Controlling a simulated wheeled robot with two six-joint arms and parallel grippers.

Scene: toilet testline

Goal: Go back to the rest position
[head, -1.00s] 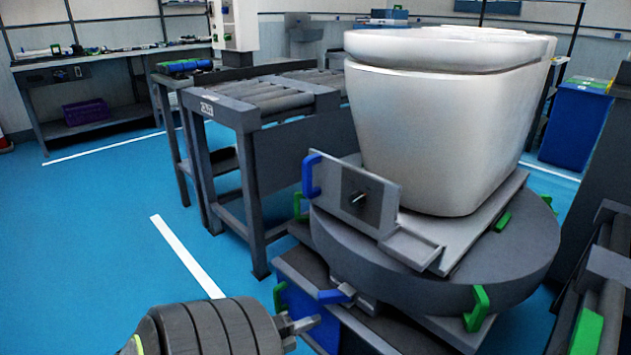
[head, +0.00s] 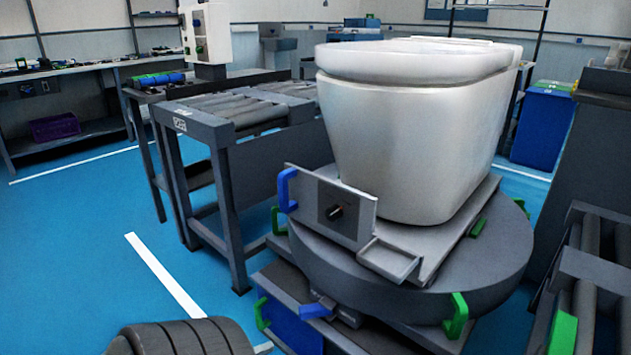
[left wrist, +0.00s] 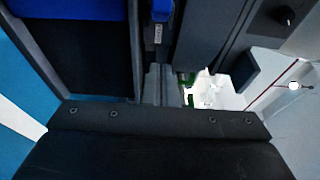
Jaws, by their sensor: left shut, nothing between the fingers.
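My left gripper (head: 263,348) shows only partly at the bottom edge of the head view, beyond my ribbed dark wrist. It is shut and empty, low in front of the turntable stand and apart from the toilet. In the left wrist view its narrow grey fingers (left wrist: 160,85) are close together, near a blue-handled part of the stand. The white toilet (head: 415,135) stands upright on a plate on the round grey turntable (head: 440,295). My right gripper is not in view.
A roller conveyor (head: 225,112) stands behind left, another roller frame (head: 585,290) at right. Blue floor (head: 75,240) is open at left.

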